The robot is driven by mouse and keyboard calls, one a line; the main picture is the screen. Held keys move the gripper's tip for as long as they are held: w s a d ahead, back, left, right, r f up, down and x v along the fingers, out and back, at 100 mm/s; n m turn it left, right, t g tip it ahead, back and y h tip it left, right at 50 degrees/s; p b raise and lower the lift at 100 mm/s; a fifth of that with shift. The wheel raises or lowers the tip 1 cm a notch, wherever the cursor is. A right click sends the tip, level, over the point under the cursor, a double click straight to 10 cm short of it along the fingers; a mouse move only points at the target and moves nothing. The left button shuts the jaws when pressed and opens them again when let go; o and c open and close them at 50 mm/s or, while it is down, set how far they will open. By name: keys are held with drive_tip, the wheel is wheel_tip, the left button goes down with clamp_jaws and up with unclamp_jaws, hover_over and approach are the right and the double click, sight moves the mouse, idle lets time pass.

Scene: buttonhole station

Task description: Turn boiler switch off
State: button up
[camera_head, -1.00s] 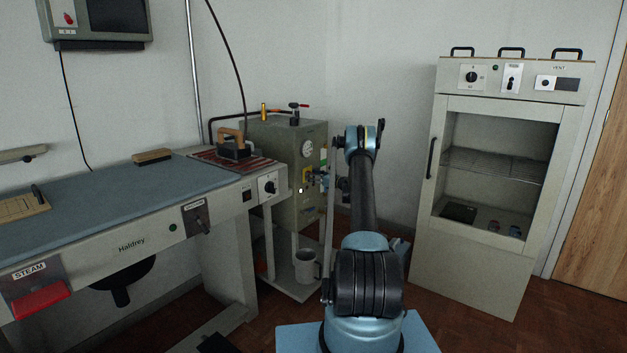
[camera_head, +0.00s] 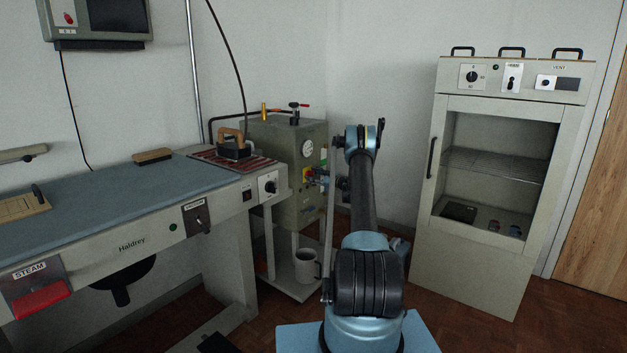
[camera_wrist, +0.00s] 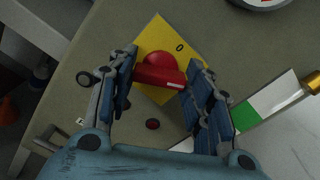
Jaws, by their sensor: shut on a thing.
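The boiler (camera_head: 290,150) is a grey-green box standing in the corner beyond the ironing table. Its switch is a red knob (camera_wrist: 160,74) on a yellow plate (camera_wrist: 158,35) in the wrist view; a "0" is printed near the plate's upper right corner. The knob's bar lies nearly level in the picture, with a white mark near its right end. My gripper (camera_wrist: 158,80) has one finger on each side of the knob and is shut on it. A small dark red lamp (camera_wrist: 152,124) sits below the plate, unlit. In the head view, the gripper is small at the boiler's front.
A pressure gauge (camera_head: 307,148) is on the boiler's front. The ironing table (camera_head: 100,195) with an iron (camera_head: 233,151) stands to the left. A glass-doored cabinet (camera_head: 480,265) stands right.

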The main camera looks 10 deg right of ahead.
drive_tip(key=n, duration=0.6)
drive_tip(key=shift+s+a+f, duration=0.1)
drive_tip(key=shift+f, duration=0.05)
drive_tip(key=n, duration=0.6)
drive_tip(key=shift+f, duration=0.1)
idle(0.4)
drive_tip(key=o, duration=1)
drive_tip(key=shift+f, duration=0.1)
drive_tip(key=shift+o, duration=0.2)
drive_tip(key=v, duration=1.2)
drive_tip(key=shift+r, duration=0.2)
